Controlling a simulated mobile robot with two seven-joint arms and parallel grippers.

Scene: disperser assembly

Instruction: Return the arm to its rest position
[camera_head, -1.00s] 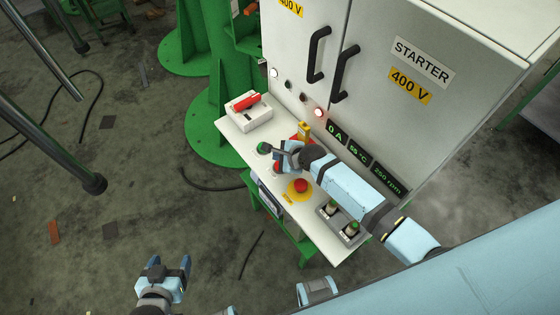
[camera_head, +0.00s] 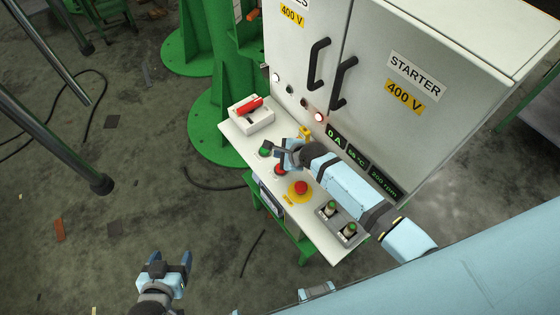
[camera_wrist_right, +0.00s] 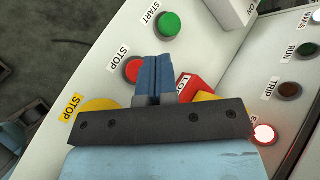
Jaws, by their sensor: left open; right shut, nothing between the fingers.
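My right arm reaches in from the right over the white control panel (camera_head: 325,238). My right gripper (camera_head: 277,149) is shut and empty above the panel, close to the green START button (camera_head: 265,152) and a red STOP button (camera_head: 280,170). In the right wrist view the shut fingers (camera_wrist_right: 159,62) point between the green button (camera_wrist_right: 168,25) and the red button (camera_wrist_right: 131,69); I cannot tell whether they touch anything. My left gripper (camera_head: 169,262) is open and empty over the floor at the lower left, away from the panel.
The starter cabinet (camera_head: 420,135) stands behind the panel, with two black handles and a lit red lamp (camera_head: 318,117). A red emergency button (camera_head: 301,188) on yellow, a red-handled switch box (camera_head: 252,114) and two green-topped switches (camera_head: 349,230) are on the panel. A yellow-and-red lock piece (camera_wrist_right: 195,88) is beside the fingers.

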